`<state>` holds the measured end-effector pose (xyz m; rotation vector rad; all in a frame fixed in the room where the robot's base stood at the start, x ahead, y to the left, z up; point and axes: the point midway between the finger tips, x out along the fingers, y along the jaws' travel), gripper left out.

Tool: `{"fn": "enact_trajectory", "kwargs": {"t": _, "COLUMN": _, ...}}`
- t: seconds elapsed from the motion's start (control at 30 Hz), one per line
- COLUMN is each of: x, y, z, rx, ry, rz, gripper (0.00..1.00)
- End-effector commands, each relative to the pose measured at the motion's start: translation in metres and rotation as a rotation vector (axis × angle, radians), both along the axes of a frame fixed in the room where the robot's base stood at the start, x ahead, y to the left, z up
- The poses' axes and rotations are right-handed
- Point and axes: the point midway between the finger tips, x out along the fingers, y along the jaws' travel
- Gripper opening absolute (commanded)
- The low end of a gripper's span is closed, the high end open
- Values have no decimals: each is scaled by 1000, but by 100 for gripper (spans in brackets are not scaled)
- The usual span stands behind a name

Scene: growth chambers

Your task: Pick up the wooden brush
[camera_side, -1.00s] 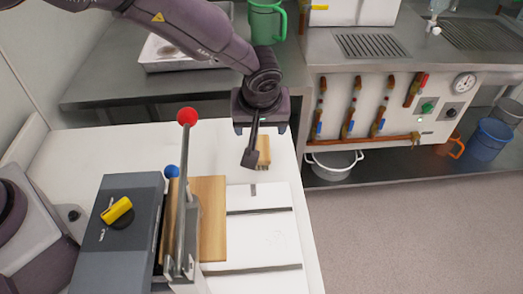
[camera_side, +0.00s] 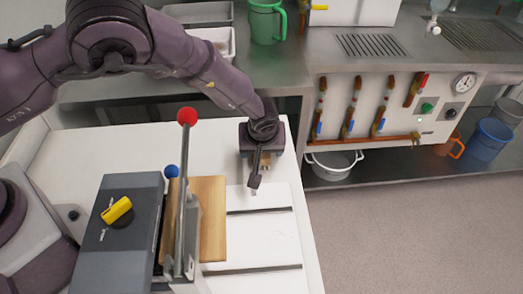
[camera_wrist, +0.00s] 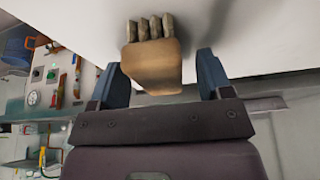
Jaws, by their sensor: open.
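The wooden brush (camera_wrist: 152,68) shows in the wrist view as a tan block with several bristle tufts pointing up in the picture. My gripper (camera_wrist: 161,76) is open, with one dark blue finger on each side of the brush. Gaps show between the brush and both fingers, more clearly on the right. In the side view my gripper (camera_side: 256,180) is low over the far right part of the white table. The brush (camera_side: 267,160) is mostly hidden there behind my gripper, with only a bit of tan showing.
A white panel (camera_side: 255,240) lies in front. The white table (camera_side: 120,150) is clear at the back left.

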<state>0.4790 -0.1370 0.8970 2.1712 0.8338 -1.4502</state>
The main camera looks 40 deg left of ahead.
Motion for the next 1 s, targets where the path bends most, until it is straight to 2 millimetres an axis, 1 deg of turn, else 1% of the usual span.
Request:
{"fn": "enact_trajectory", "kwargs": {"t": 0.03, "x": 1, "y": 1, "z": -4, "rx": 0, "ry": 0, "rz": 1, "gripper": 72}}
{"fn": "enact_trajectory", "kwargs": {"t": 0.1, "x": 2, "y": 1, "z": -6, "rx": -1, "ry": -1, "rz": 1, "gripper": 72}}
{"fn": "enact_trajectory", "kwargs": {"t": 0.27, "x": 2, "y": 1, "z": -6, "rx": -1, "ry": -1, "rz": 0, "gripper": 72}}
{"fn": "enact_trajectory", "kwargs": {"t": 0.3, "x": 2, "y": 1, "z": -6, "rx": -1, "ry": -1, "rz": 0, "gripper": 70}}
{"fn": "enact_trajectory", "kwargs": {"t": 0.47, "x": 2, "y": 1, "z": -6, "rx": -1, "ry": -1, "rz": 0, "gripper": 33}}
{"fn": "enact_trajectory", "kwargs": {"t": 0.5, "x": 2, "y": 1, "z": -6, "rx": -1, "ry": -1, "rz": 0, "gripper": 24}}
{"fn": "enact_trajectory", "kwargs": {"t": 0.53, "x": 2, "y": 1, "z": -6, "rx": -1, "ry": -1, "rz": 0, "gripper": 18}}
{"fn": "enact_trajectory", "kwargs": {"t": 0.77, "x": 2, "y": 1, "z": -5, "rx": -1, "ry": -1, "rz": 0, "gripper": 18}}
{"fn": "enact_trajectory", "kwargs": {"t": 0.83, "x": 2, "y": 1, "z": -2, "rx": -2, "ry": -1, "rz": 0, "gripper": 18}}
{"fn": "enact_trajectory", "kwargs": {"t": 0.93, "x": 2, "y": 1, "z": 9, "rx": -1, "ry": -2, "rz": 0, "gripper": 18}}
{"fn": "enact_trajectory", "kwargs": {"t": 1.0, "x": 3, "y": 1, "z": 22, "rx": -4, "ry": -5, "rz": 1, "gripper": 18}}
